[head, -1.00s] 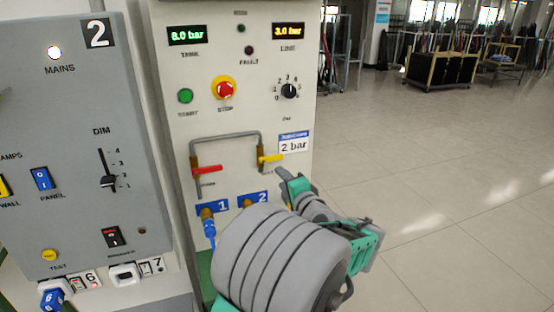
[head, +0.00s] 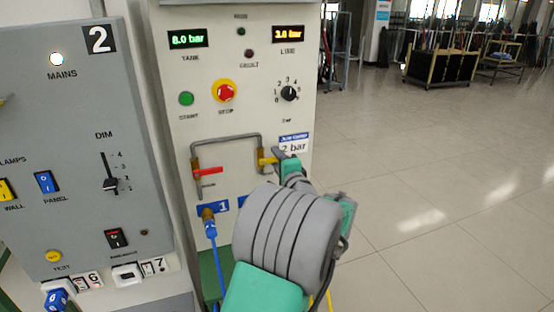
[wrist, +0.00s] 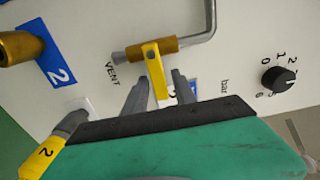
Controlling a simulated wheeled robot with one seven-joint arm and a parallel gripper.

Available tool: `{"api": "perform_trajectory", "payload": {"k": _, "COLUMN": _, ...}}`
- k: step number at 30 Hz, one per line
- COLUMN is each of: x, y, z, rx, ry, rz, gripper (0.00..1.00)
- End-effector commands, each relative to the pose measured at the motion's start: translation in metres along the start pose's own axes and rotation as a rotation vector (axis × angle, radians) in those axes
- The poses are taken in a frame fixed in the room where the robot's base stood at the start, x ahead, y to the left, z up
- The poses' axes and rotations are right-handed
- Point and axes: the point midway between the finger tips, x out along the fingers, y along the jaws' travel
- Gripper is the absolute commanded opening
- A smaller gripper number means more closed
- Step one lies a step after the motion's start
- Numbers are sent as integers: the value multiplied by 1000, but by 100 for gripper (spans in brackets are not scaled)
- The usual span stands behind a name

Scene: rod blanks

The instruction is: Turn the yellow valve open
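The yellow valve (head: 265,160) is at the right end of the grey pipe on the panel. In the wrist view its yellow handle (wrist: 155,72) stands crosswise to the pipe, on a brass body (wrist: 140,51). My gripper (wrist: 160,80) is open, with one finger on each side of the handle. Small gaps show between the fingers and the handle, so it is not clamped. In the head view my gripper (head: 282,157) is at the valve, and my arm hides the panel below it.
A red valve handle (head: 208,171) is on the pipe's left leg. A blue hose (head: 213,250) hangs from port 1. A pressure knob (wrist: 279,79) and a red stop button (head: 225,92) are on the same panel. A grey panel (head: 75,130) stands at the left.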

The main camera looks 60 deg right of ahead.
Motion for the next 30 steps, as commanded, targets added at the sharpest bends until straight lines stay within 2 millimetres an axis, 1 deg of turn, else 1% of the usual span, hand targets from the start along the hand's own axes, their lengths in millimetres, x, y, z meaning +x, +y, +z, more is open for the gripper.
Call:
{"api": "perform_trajectory", "payload": {"k": 1, "x": 0, "y": 0, "z": 0, "rx": 0, "ry": 0, "rz": 0, "gripper": 28}}
{"api": "perform_trajectory", "payload": {"k": 2, "x": 0, "y": 0, "z": 0, "rx": 0, "ry": 0, "rz": 0, "gripper": 25}}
{"api": "perform_trajectory", "payload": {"k": 11, "x": 0, "y": 0, "z": 0, "rx": 0, "ry": 0, "rz": 1, "gripper": 1}}
{"api": "perform_trajectory", "payload": {"k": 24, "x": 0, "y": 0, "z": 0, "rx": -3, "ry": -1, "rz": 1, "gripper": 0}}
{"api": "perform_trajectory", "payload": {"k": 30, "x": 0, "y": 0, "z": 0, "rx": -44, "ry": -1, "rz": 0, "gripper": 0}}
